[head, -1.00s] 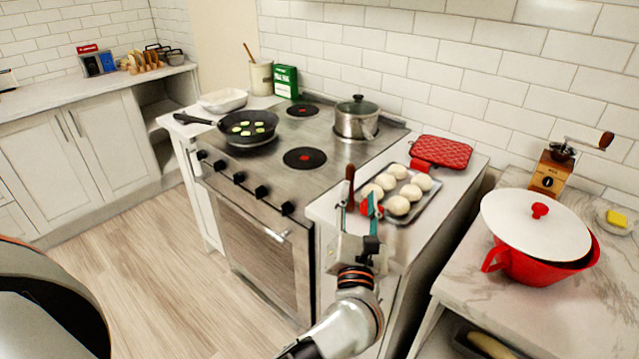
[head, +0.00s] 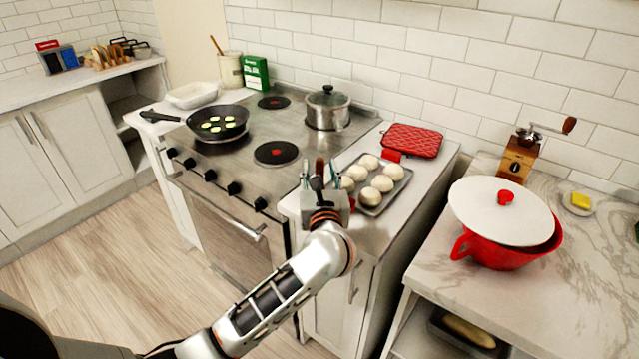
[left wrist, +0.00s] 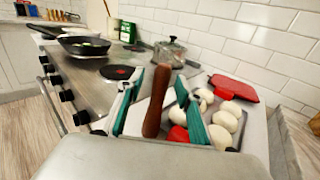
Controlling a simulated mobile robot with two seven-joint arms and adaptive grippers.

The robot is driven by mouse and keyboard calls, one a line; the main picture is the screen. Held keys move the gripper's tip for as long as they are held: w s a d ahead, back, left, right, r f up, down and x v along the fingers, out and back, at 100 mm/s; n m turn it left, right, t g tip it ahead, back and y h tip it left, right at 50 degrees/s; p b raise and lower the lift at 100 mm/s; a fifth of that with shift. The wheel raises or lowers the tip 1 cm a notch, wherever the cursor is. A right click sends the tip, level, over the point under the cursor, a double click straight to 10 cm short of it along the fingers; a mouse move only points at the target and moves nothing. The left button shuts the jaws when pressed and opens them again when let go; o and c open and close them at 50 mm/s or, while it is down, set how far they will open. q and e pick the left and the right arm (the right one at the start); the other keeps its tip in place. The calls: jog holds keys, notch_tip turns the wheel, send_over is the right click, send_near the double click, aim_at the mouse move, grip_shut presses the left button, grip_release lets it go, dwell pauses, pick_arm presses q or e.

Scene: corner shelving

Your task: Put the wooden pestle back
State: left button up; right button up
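The dark brown wooden pestle (head: 319,167) stands nearly upright on the counter right of the stove, left of the tray of dough balls. It also shows in the left wrist view (left wrist: 157,100), between the two teal-padded fingers. My left gripper (head: 319,180) is open, with one finger on each side of the pestle; in the wrist view, gaps show between pestle and pads. The pestle's lower end is partly hidden by my gripper. My right gripper is not in view.
A small red item (left wrist: 178,133) lies close beside the pestle. The metal tray (head: 371,211) and a red quilted mat (head: 412,140) are to the right. The stove (head: 235,165) with a lidded pot (head: 328,110) and black pan (head: 217,122) is left. A red bowl (head: 500,257) stands farther right.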

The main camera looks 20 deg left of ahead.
pick_arm(q)
jog(key=shift+w, duration=0.25)
grip_shut()
jog(key=shift+r, duration=0.15)
